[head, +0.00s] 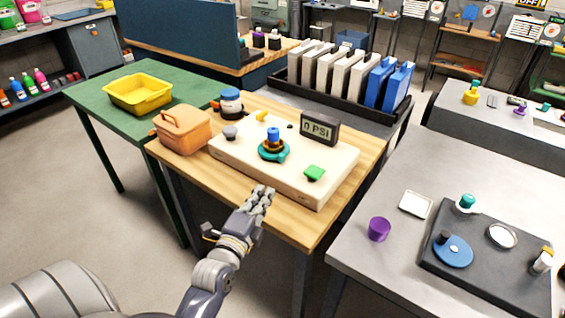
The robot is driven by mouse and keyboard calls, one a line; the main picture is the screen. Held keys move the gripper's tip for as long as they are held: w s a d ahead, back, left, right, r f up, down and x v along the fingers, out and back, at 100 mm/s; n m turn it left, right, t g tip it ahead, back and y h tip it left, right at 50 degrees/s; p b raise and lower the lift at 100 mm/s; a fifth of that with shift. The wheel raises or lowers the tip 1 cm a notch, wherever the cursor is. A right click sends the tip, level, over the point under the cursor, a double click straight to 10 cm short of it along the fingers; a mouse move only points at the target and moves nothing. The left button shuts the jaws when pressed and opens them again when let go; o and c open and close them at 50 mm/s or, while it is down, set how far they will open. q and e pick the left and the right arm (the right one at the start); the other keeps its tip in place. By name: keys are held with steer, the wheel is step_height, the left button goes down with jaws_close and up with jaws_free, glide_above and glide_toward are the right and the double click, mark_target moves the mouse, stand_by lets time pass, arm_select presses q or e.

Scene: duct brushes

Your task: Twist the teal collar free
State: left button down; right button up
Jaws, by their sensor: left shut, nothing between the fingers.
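A teal collar (274,154) sits on a cream board (240,150) on the wooden table. A brass-coloured fitting with a blue top (273,134) stands up through its middle. My left gripper (263,190) is shut and empty. In the picture it lies just below the collar, at the front edge of the cream board, apart from the collar. I cannot tell its exact height. My right gripper is not in view.
An orange box (182,130) stands to the left. A grey table (375,270) on the right holds a purple cup (379,229) and a dark tray (470,275).

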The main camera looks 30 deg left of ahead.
mark_target(281, 173)
arm_select(q)
steer(key=w, duration=0.4)
steer(key=w+a, duration=0.1)
steer(key=w, duration=0.3)
steer(key=w+a, duration=0.1)
steer(key=w, duration=0.3)
steer(key=shift+w+a+p, duration=0.1)
steer(key=shift+p, duration=0.3)
